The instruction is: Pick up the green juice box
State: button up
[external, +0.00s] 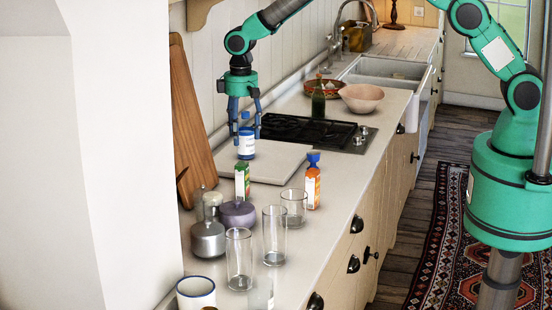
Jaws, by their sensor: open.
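The green juice box (242,183) is a small upright carton, green with a white and orange patch, standing on the counter near the front edge of a pale board. My gripper (245,132) points down, open, above and behind the juice box, apart from it. Directly under the gripper is a white and blue can (246,146), standing on the board. The fingers hang close around or just in front of its top; I cannot tell whether they touch it.
A purple pot (238,214), metal canister (208,238) and several clear glasses (274,235) crowd the front. A wooden board (192,110) leans on the wall; a black hob (310,130) lies behind.

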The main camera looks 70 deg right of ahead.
aim_at(242, 165)
jog(key=shift+f+p, duration=0.5)
jog(key=shift+f, duration=3.75)
jog(key=shift+f, duration=0.15)
jog(key=shift+w+d+f+p, duration=0.1)
jog(key=shift+f+p, duration=0.25)
jog(key=shift+f, duration=0.9)
jog(key=shift+w+f+p, duration=0.1)
jog(key=shift+f+p, duration=0.25)
jog(key=shift+f, duration=0.85)
jog(key=c, duration=1.4)
